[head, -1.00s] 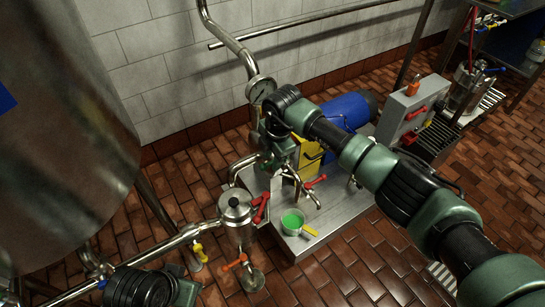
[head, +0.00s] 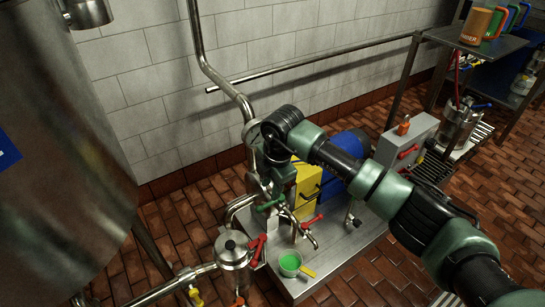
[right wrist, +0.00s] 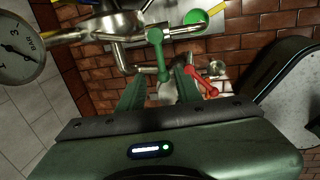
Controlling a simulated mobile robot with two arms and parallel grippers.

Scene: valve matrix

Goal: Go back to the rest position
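My right gripper (head: 280,194) hangs at the end of my right arm, in front of the pipework in the head view. In the right wrist view its two green fingers (right wrist: 160,79) stand apart. A green valve handle (right wrist: 156,48) appears beyond and between the fingertips; I see no grip on it, and the depth gap is unclear. The same green handle (head: 270,204) shows beside the gripper in the head view. A red handle (right wrist: 199,83) lies right of the fingers in the wrist view. My left gripper is out of view.
A pressure gauge (right wrist: 17,50) and pipes are close to the right gripper. A yellow box (head: 306,188), blue motor (head: 335,182) and cup of green liquid (head: 290,263) are on the metal platform (head: 350,240). A steel tank (head: 60,180) stands left. Brick floor is open lower right.

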